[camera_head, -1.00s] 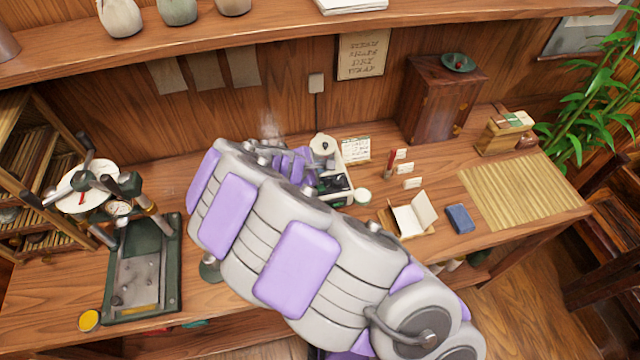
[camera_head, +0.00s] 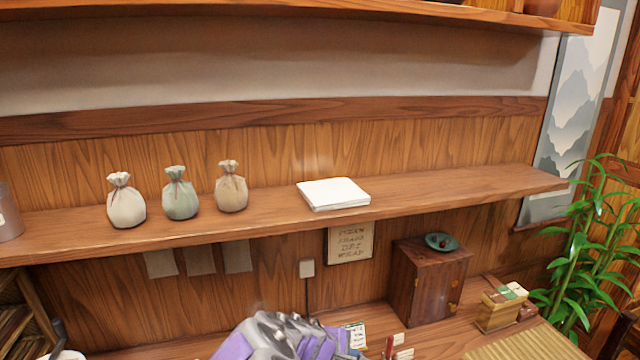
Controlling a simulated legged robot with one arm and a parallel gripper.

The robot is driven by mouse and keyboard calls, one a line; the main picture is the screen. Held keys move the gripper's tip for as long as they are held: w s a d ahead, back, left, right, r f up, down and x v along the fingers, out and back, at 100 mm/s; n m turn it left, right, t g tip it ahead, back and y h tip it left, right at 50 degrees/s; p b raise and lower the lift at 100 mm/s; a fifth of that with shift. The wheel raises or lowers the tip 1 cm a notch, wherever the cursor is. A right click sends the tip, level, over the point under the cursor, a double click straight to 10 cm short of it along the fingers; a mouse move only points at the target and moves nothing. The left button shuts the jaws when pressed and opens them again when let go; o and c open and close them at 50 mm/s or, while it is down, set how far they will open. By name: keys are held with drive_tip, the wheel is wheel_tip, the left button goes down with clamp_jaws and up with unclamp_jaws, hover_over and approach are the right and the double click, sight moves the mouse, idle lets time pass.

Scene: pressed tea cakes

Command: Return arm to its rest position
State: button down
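My arm shows only at the bottom edge, as a purple and grey shape in front of the worktable (camera_head: 180,349). My gripper (camera_head: 300,338) is at the end of it, partly cut off by the frame. Its fingertips cannot be made out, so I cannot tell whether it is open or shut. No held object can be made out. Most of the arm is out of the frame.
A wall shelf (camera_head: 430,202) holds a white bag (camera_head: 126,203), a green bag (camera_head: 180,195), a tan bag (camera_head: 231,190) and white paper (camera_head: 333,193). Below are a wooden cabinet (camera_head: 425,285), a small box (camera_head: 500,308) and a bamboo mat (camera_head: 530,345). A plant (camera_head: 585,245) stands right.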

drive_tip(key=s+d+r+m+g+y, duration=0.1)
drive_tip(key=s+d+r+m+g, duration=0.2)
drive_tip(key=s+d, duration=0.35)
drive_tip(key=s+d+r+m+g, duration=0.1)
drive_tip(key=s+d+r+m, duration=0.3)
drive_tip(key=s+d+m, duration=0.3)
drive_tip(key=s+a+m+g+y+b, duration=0.1)
drive_tip(key=s+a+m+y, duration=0.1)
drive_tip(key=s, duration=0.9)
drive_tip(key=s+a+m+g+y+b, duration=0.1)
drive_tip(key=s+a+y, duration=0.3)
drive_tip(key=s, duration=0.8)
drive_tip(key=shift+r+m+g, duration=0.2)
drive_tip(key=shift+m+g, duration=0.4)
drive_tip(key=shift+m, duration=0.2)
drive_tip(key=shift+a, duration=0.1)
idle(3.4)
